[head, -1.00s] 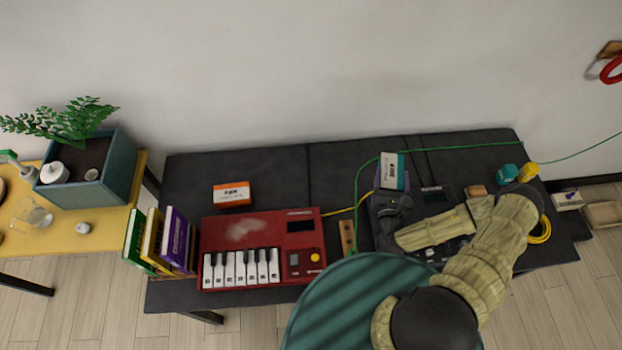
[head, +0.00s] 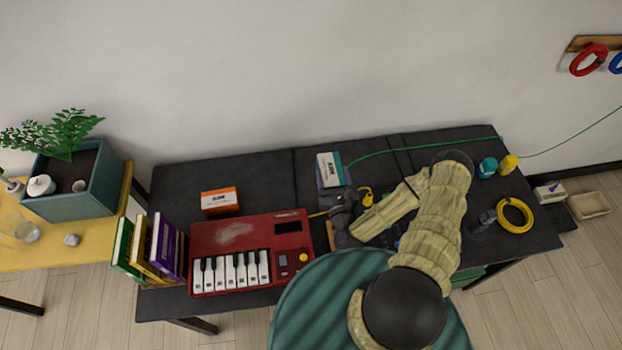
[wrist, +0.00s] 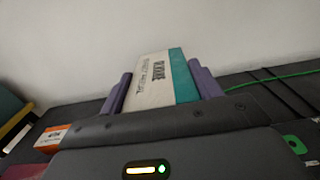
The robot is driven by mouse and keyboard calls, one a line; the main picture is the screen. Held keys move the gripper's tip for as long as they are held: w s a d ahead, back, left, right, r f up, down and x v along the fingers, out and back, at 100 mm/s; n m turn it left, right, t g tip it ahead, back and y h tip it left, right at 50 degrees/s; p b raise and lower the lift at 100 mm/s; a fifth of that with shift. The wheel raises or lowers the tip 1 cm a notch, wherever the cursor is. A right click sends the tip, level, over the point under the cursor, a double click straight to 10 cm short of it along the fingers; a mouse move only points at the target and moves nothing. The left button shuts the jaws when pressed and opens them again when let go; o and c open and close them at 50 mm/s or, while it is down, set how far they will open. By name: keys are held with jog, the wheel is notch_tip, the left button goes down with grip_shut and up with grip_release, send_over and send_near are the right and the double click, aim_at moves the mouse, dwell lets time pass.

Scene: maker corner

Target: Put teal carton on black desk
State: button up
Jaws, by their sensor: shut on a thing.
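The teal carton (head: 329,168), white with a teal band, is held over the black desk (head: 262,178), near the wall side. In the wrist view the carton (wrist: 150,80) stands between the two purple fingers of my gripper (wrist: 162,84), which press on its sides. In the head view my gripper (head: 334,186) is at the carton's near end. The carton's underside is hidden, so I cannot tell whether it touches the desk. My forearm covers part of the desk to the right.
An orange-and-white box (head: 220,201) and a red keyboard (head: 250,245) are to the left. Dark gear and a yellow plug (head: 366,196) are close by on the right. A green cable (head: 430,148) crosses the desk's back. Bare desk lies between the orange box and the carton.

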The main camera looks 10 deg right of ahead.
jog(key=shift+w, duration=0.1)
jog(key=shift+w+d+f+b, duration=0.1)
jog(key=shift+w+f+b, duration=0.1)
jog(key=shift+b, duration=0.3)
jog(key=w+f+n+g+y+b, duration=0.3)
jog(key=w+n+g+y+b, duration=0.4)
jog(key=b, duration=1.3)
jog(key=w+f+n+g+y+b, duration=0.4)
jog(key=w+n+g+y+b, duration=0.3)
jog(key=b, duration=1.4)
jog(key=n+g+y, duration=0.4)
jog(key=shift+w, duration=0.15)
jog(key=shift+f+b, duration=0.4)
jog(key=shift+f, duration=2.05)
